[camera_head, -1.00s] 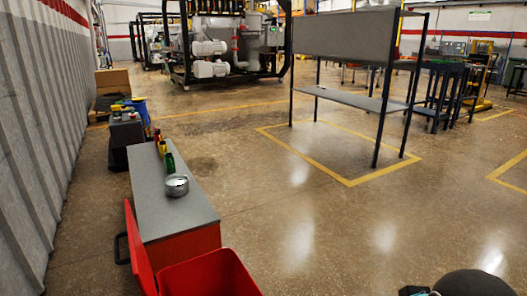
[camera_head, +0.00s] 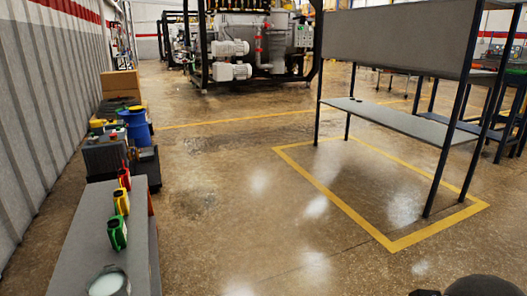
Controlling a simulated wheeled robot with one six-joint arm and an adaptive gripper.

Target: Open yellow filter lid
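I cannot make out a yellow filter lid in this view. The vacuum furnace machine (camera_head: 240,45) stands at the far back, a large grey body in a black frame with white pumps in front; its small parts are too far to tell. A dark rounded part of mine shows at the bottom right edge. My gripper's fingers are not in view.
The grey cabinet (camera_head: 85,235) runs along the left, with a round metal can (camera_head: 108,281) on it. Beyond are a blue barrel (camera_head: 137,125) and cardboard boxes (camera_head: 120,84). A shelf rack (camera_head: 395,120) stands at right within yellow floor lines. The middle floor is clear.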

